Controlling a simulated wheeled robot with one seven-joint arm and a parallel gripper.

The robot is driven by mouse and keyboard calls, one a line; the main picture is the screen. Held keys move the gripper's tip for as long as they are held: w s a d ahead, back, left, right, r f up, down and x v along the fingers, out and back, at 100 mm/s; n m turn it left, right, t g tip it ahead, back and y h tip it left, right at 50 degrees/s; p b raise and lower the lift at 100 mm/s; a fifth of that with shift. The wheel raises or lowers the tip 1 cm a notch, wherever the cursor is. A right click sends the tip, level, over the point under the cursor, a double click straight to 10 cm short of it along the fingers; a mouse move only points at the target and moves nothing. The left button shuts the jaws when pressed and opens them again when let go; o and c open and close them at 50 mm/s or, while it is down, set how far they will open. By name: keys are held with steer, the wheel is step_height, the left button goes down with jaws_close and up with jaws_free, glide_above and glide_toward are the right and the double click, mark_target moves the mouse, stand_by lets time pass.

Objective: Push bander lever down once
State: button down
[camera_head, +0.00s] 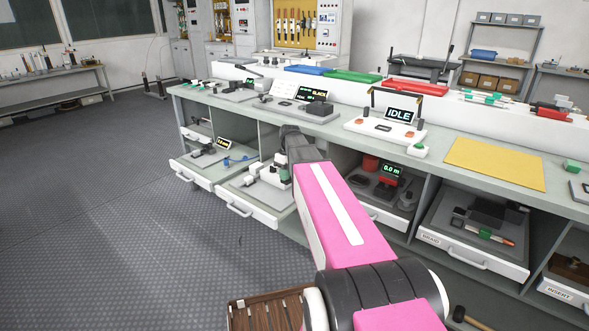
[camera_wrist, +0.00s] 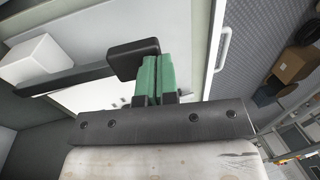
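The lever shows in the wrist view as a long black bar with a thick black block as its handle (camera_wrist: 133,59). Its far end runs left beside a white block (camera_wrist: 32,60). My gripper (camera_wrist: 158,62) has green finger pads pressed together, with nothing visible between them. The fingertips are right at the handle's lower right side; I cannot tell whether they touch it. In the head view my arm reaches down to an open drawer (camera_head: 246,207) holding a white device (camera_head: 263,188), which looks like the bander. My arm hides part of it.
The workbench (camera_head: 340,139) above carries an IDLE display (camera_head: 399,114) and a yellow mat (camera_head: 494,163). Other open drawers stand on both sides, one at left with a small display (camera_head: 225,144) and one at right labelled BRAID (camera_head: 472,250). The floor at left is clear.

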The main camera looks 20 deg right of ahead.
steer(key=shift+s+a+f, duration=0.1)
steer(key=shift+a+f, duration=0.05)
steer(key=shift+f, duration=0.45)
steer(key=shift+r, duration=0.2)
steer(key=shift+v, duration=3.4)
steer(key=shift+r, duration=0.15)
steer(key=a+v, duration=0.1)
steer(key=v, duration=0.5)
steer(key=shift+d+r, duration=0.35)
steer(key=shift+d, duration=0.05)
